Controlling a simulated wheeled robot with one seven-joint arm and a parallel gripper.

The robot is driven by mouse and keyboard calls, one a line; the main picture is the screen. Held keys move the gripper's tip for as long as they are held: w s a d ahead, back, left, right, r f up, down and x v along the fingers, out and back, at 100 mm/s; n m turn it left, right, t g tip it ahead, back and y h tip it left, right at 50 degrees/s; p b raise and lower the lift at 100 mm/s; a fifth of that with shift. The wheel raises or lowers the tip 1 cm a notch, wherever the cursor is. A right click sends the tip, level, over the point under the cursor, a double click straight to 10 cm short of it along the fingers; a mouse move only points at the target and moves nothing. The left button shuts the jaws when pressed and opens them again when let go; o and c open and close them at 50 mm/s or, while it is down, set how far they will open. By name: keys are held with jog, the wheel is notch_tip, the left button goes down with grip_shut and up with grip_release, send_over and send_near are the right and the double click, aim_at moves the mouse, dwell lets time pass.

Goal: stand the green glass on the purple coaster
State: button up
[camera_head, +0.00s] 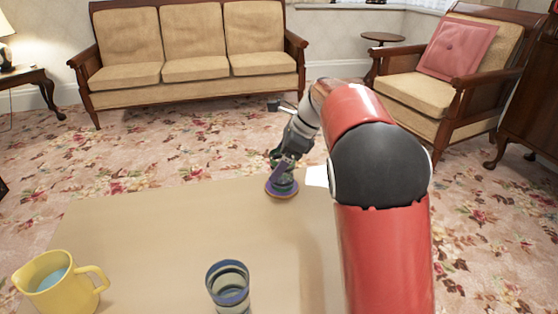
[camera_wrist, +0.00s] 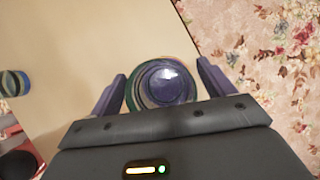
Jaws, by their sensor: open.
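The green glass (camera_head: 289,182) stands upright on the purple coaster (camera_head: 271,189) near the far edge of the table, partly hidden by my gripper. In the wrist view I look down into the glass (camera_wrist: 165,86), with a striped round rim around its dark inside. My gripper (camera_head: 284,165) is open at the glass, with one purple finger on each side of it. The wrist view shows gaps between the fingers (camera_wrist: 161,82) and the glass. How much of the coaster shows under the glass there is hard to tell.
A blue-rimmed striped glass (camera_head: 229,288) stands at the table's near side. A yellow jug (camera_head: 60,284) stands at the near left. A white sheet (camera_head: 317,176) lies by the far edge, right of the coaster. The middle of the table (camera_head: 180,225) is clear.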

jog(key=w+p+v, duration=0.1)
jog(key=p+v, duration=0.2)
jog(key=v, duration=0.9)
jog(key=s+d+r+n+t+h, duration=0.1)
jog(key=s+d+n, duration=0.1)
jog(key=s, duration=0.3)
jog(key=s+d+r+n, duration=0.1)
jog(key=s+n, duration=0.2)
jog(key=s, duration=0.3)
jog(key=s+d+f+n+t+h, duration=0.1)
jog(key=s+f+n, duration=0.2)
jog(key=s, duration=0.4)
jog(key=s+d+f+n+t+h, duration=0.1)
jog(key=s+f+n+h, duration=0.1)
jog(key=s+n, duration=0.4)
jog(key=s+d+f+n+t+h, duration=0.2)
jog(key=s+f+n, duration=0.2)
jog(key=s, duration=0.4)
jog(key=shift+s+n, duration=0.35)
jog(key=shift+n, duration=0.25)
jog(key=shift+f, duration=0.1)
